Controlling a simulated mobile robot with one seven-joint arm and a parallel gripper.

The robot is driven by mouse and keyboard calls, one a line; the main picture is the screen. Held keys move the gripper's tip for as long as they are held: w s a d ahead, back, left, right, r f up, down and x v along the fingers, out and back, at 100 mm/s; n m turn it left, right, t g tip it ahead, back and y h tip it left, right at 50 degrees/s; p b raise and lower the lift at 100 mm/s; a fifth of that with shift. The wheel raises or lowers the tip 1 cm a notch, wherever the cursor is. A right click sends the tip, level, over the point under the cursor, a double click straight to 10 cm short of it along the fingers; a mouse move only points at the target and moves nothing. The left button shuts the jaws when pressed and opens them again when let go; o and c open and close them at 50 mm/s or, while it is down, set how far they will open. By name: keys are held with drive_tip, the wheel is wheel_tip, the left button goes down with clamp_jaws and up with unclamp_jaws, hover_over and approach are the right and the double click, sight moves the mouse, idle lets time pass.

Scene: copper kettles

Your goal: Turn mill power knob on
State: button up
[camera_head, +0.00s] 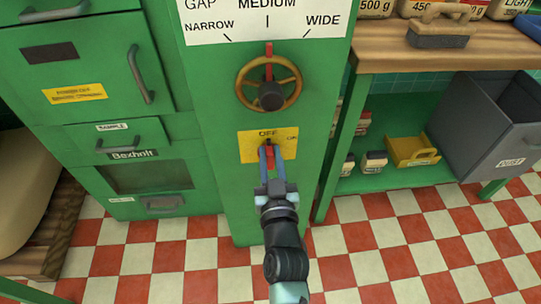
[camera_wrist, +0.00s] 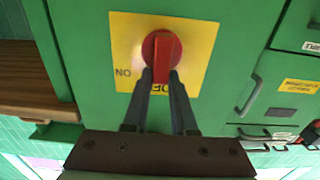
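The mill power knob (camera_wrist: 161,48) is a red round knob with a raised bar handle on a yellow plate (camera_wrist: 125,38). The bar stands vertical, in line with the OFF label. ON is at the plate's right side in the head view and at the left in the inverted wrist view. In the head view the knob (camera_head: 269,156) is partly hidden by my gripper (camera_head: 272,150). My gripper's two fingers are apart, with the tips at the knob, one toward each side of the bar. Whether they touch it is unclear.
A yellow handwheel (camera_head: 247,88) with a dark hub and red pointer sits above the plate, under a GAP scale (camera_head: 265,20). Green drawers (camera_head: 118,140) are at left.

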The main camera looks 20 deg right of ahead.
drive_tip(key=shift+m, duration=0.3)
clamp_jaws()
drive_tip(key=m, duration=0.3)
drive_tip(key=d+f+m+b, duration=0.1)
drive_tip(key=m, duration=0.3)
drive_tip(key=d+m+b, duration=0.1)
drive_tip(key=m, duration=0.3)
drive_tip(key=shift+s+d+f, duration=0.1)
drive_tip(key=shift+s+f, duration=0.15)
drive_tip(key=shift+s, duration=0.1)
drive_tip(key=shift+m, duration=0.3)
drive_tip(key=o, duration=0.8)
unclamp_jaws()
drive_tip(key=shift+o, duration=0.2)
drive_tip(key=v, duration=1.3)
